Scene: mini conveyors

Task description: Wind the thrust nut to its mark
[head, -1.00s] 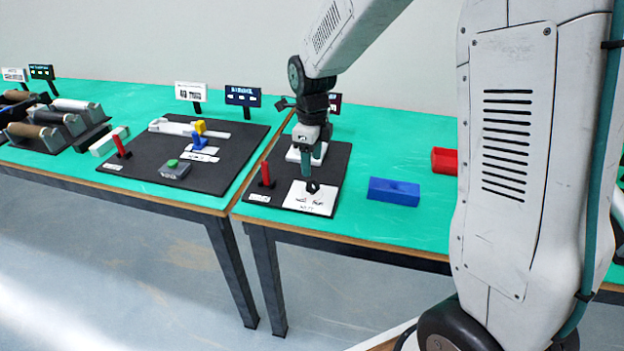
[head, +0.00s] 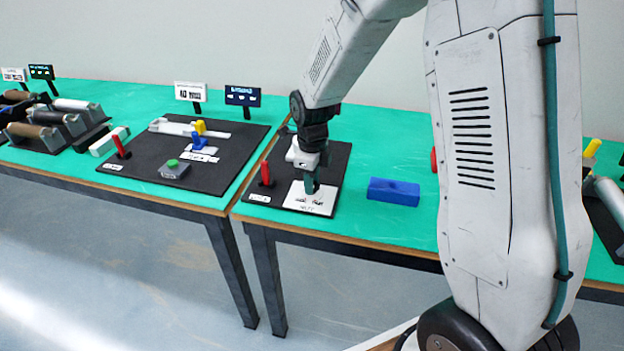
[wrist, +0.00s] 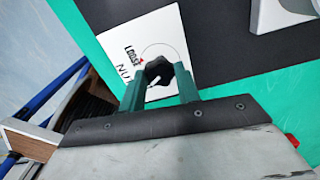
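The black thrust nut (wrist: 158,71) lies on a white card or plate (wrist: 155,42) with a thin ring drawn around it and lettering that reads "LOOSE" and "NU…". My gripper (wrist: 160,84) has its two teal fingers on either side of the nut, at or very near its sides. I cannot tell whether they press on it. In the head view my gripper (head: 309,188) points down at the plate (head: 310,204), and the fingers hide the nut. A small red mark shows beside the ring in the wrist view.
A red lever (head: 266,174) stands just left on the same black board. A blue block (head: 394,191) lies to the right. Another black board (head: 230,165) with yellow and blue parts is on the left table. The green tabletop between the board and blue block is clear.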

